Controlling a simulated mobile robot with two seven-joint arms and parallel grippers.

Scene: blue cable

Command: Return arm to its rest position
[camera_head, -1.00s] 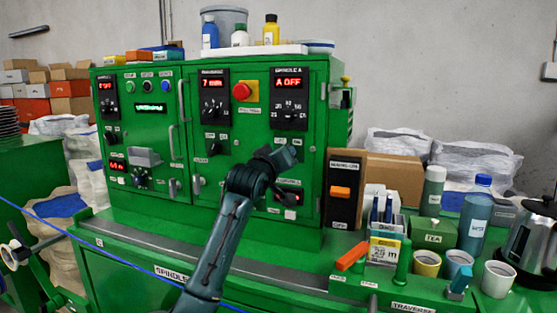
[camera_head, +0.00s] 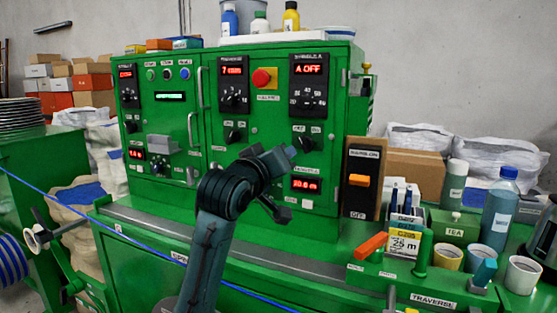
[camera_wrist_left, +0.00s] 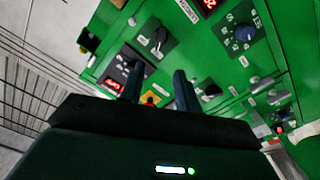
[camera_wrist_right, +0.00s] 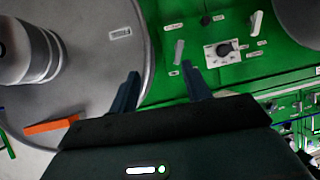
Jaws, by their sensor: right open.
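In the head view my left arm (camera_head: 215,220) rises from the bottom edge, left of centre, and bends right in front of the green control cabinet (camera_head: 225,150). Its gripper is hard to make out there. In the left wrist view my left gripper (camera_wrist_left: 158,67) has its fingers apart with nothing between them, facing a green panel with knobs and red displays. My right gripper (camera_wrist_right: 160,68) shows only in the right wrist view. It is open and empty, facing a round grey surface and a green panel with a knob (camera_wrist_right: 224,48).
A blue cable (camera_head: 20,179) runs across the lower left, passing behind my arm. An orange-handled lever (camera_head: 371,246), cups (camera_head: 523,275) and bottles (camera_head: 500,212) stand on the right of the bench. A wooden-backed switch board (camera_head: 361,178) stands beside the cabinet.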

